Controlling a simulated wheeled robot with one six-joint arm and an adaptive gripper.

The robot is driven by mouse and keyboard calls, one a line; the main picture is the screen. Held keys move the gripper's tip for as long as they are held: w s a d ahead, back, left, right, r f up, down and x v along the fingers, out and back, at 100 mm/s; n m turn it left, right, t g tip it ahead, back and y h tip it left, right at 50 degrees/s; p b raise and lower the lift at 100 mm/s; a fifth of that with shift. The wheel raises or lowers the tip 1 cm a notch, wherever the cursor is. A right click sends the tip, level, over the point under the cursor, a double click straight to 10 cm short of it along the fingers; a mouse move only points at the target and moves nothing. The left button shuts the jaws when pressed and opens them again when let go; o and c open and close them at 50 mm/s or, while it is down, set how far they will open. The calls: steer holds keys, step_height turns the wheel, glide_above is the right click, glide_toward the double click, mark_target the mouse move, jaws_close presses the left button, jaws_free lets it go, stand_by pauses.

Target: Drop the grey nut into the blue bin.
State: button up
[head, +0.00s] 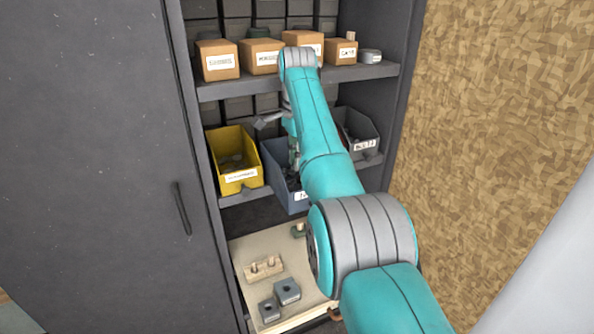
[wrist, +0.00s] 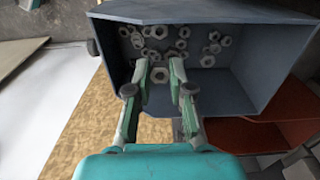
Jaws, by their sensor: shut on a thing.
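The blue bin (head: 272,166) stands on the middle shelf between a yellow bin and a grey bin, partly hidden by my arm. In the wrist view the blue bin (wrist: 262,62) is open below my gripper, with several grey nuts lying inside. My gripper (wrist: 160,66) is at the bin's near side, its fingers reaching over the opening. In the head view my arm hides most of the gripper and the held nut.
The yellow bin (head: 232,160) is to the left and the grey bin (head: 358,135) to the right. Boxes (head: 217,60) line the shelf above. A pale board (head: 262,245) with blocks lies below. A dark cabinet door (head: 100,160) stands at left.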

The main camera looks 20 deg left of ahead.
mark_target(297, 187)
steer(key=shift+f, duration=1.9)
steer(key=shift+f, duration=0.4)
steer(key=o, duration=0.8)
steer(key=shift+o, duration=0.2)
